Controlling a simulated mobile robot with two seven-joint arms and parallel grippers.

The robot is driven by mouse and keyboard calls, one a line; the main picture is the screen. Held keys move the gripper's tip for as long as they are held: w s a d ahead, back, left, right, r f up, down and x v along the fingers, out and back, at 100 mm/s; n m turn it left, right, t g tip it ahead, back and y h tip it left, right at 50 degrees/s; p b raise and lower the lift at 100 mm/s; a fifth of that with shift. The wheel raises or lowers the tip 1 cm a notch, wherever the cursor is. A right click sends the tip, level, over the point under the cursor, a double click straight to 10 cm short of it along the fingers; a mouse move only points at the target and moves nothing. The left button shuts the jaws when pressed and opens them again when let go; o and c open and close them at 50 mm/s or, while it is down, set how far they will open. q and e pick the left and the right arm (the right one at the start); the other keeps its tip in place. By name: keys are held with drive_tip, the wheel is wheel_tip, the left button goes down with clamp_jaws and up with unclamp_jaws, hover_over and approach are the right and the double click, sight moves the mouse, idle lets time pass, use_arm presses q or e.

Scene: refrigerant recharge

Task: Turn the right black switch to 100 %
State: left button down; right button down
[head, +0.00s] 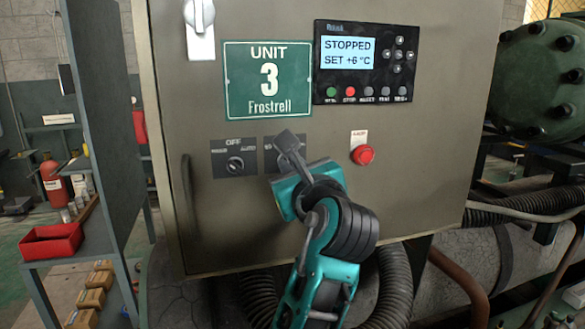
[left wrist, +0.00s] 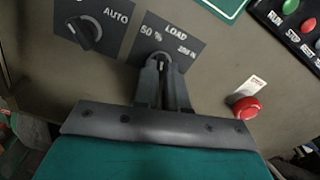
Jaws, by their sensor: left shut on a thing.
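The right black switch (left wrist: 160,58) sits on a dark plate (left wrist: 181,38) marked LOAD, with 50 % at its left and a blurred percent mark at its right. My left gripper (left wrist: 163,78) is shut on this switch, its fingers on both sides of the knob. The knob's pointing direction is mostly hidden by the fingers. In the head view my left gripper (head: 284,146) covers most of the right plate (head: 269,160). The left black switch (head: 235,164), marked OFF and AUTO, stands beside it and also shows in the left wrist view (left wrist: 88,33).
A red button (head: 362,154) sits right of the gripper. Above are a green UNIT 3 sign (head: 267,80) and a display (head: 365,62) reading STOPPED, SET +6 °C. A door handle (head: 187,199) is at left. Hoses (head: 393,285) run below the cabinet.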

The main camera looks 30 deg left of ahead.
use_arm(q)
drive_tip(key=m, duration=0.3)
drive_tip(key=shift+m, duration=2.4)
drive_tip(key=shift+w+r, duration=0.1)
drive_tip(key=shift+m, duration=0.9)
drive_tip(key=shift+a+m, duration=0.1)
drive_tip(key=shift+m, duration=0.7)
drive_tip(key=c, duration=1.3)
unclamp_jaws()
drive_tip(key=shift+w, duration=0.1)
drive_tip(key=shift+o, duration=0.2)
